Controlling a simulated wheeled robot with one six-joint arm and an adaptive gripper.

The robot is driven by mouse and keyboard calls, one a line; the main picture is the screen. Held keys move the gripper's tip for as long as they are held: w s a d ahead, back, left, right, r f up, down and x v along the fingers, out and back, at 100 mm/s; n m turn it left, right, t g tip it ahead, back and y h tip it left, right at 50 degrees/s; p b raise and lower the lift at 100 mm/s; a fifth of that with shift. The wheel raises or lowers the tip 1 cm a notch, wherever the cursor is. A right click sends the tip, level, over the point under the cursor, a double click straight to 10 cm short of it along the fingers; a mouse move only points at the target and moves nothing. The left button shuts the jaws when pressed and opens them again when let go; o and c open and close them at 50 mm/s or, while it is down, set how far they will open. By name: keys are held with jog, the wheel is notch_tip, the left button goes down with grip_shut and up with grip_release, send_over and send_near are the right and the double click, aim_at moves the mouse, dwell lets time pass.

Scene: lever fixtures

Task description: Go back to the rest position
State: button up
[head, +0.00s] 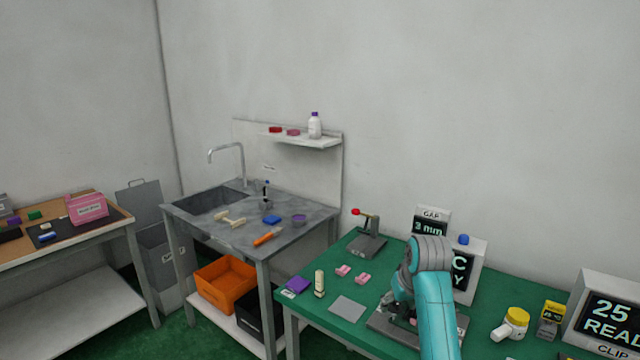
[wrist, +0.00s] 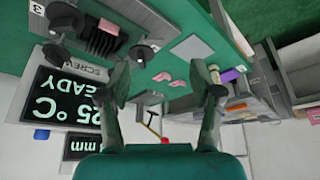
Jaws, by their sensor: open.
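My gripper (wrist: 166,88) is open and empty in the wrist view, its two fingers wide apart above the green bench (wrist: 178,60). In the head view my teal arm hides the gripper. A grey lever fixture (head: 369,246) with a red-knobbed lever stands at the back left of the green bench (head: 310,320). In the wrist view its lever (wrist: 152,124) shows beyond and between the fingers, apart from them. A clamp fixture with black ribs (wrist: 100,38) and dark knobs holds a pink piece at upper left; my arm partly covers its base in the head view.
Two pink pieces (head: 352,274), a grey plate (head: 347,309), a cream block (head: 319,284) and a purple block (head: 298,285) lie on the bench. A GAP display (head: 431,223) and a partly covered temperature display (head: 466,266) stand behind my arm. A sink table (head: 225,235) is left.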

jog(key=s+f+t, duration=0.1)
jog(key=s+f, duration=0.4)
jog(key=f, duration=0.5)
jog(key=s+f+t, duration=0.1)
jog(key=s+f, duration=0.4)
jog(key=f, duration=0.5)
jog(key=s+f+t, duration=0.1)
jog(key=s+f, duration=0.2)
jog(key=s, duration=0.3)
jog(key=s+f+m+t, duration=0.1)
jog(key=s+f, duration=0.1)
jog(key=s, duration=0.4)
jog(key=s+f+t, duration=0.1)
jog(key=s+f, duration=0.2)
jog(key=s, duration=0.3)
jog(key=s+r+t, duration=0.1)
jog(key=s+r, duration=0.1)
jog(key=s, duration=0.7)
jog(key=s+r+t, duration=0.1)
jog(key=s+r, duration=0.1)
jog(key=s, duration=0.8)
jog(key=s+r+t, duration=0.3)
jog(key=s+r, duration=1.1)
jog(key=shift+a+r+m+h, duration=0.3)
jog(key=shift+a, duration=0.1)
